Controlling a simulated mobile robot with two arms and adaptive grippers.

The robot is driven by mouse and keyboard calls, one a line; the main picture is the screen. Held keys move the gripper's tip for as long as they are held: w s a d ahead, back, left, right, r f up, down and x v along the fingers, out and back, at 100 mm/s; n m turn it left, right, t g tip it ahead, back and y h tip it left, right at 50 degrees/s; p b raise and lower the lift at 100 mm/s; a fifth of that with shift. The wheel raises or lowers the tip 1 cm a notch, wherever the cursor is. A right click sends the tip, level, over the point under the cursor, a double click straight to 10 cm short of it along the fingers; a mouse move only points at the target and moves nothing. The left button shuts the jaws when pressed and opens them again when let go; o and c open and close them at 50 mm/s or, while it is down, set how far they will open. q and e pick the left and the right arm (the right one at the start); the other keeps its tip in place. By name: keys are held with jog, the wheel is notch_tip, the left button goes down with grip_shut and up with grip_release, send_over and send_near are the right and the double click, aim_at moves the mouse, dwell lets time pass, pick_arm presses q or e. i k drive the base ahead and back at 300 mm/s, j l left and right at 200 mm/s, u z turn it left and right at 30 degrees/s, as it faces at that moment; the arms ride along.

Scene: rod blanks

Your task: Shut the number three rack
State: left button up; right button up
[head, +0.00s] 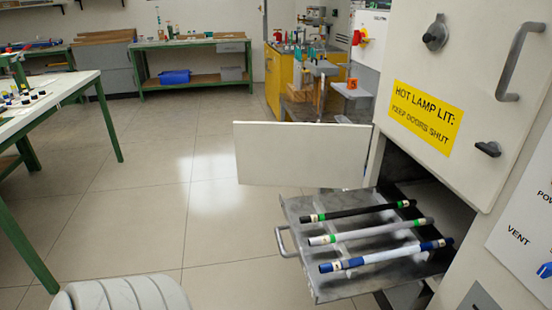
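A grey metal rack (295,208) is pulled out of a low opening in the white cabinet (480,35) at the right. Its loop handle (284,242) is on its left end. Three rods lie across it: a black one with green bands (360,211), a grey one with a green band (375,231) and a blue and white one (388,255). A white door panel (300,155) stands swung open behind the rack. I cannot read a number on the rack. Neither of my grippers is in view.
A green-legged table (60,92) stands at the left. A bench with a blue bin (175,77) and a yellow cabinet (285,80) are at the back. The tiled floor (150,190) between is clear.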

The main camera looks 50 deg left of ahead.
aim_at(327, 288)
jog(key=i+u, duration=0.1)
jog(key=u, duration=0.3)
jog(key=i+j+u, duration=0.1)
jog(key=u, duration=0.25)
jog(key=i+u, duration=0.1)
jog(key=u, duration=0.3)
jog(key=i+u, duration=0.1)
jog(key=u, duration=0.3)
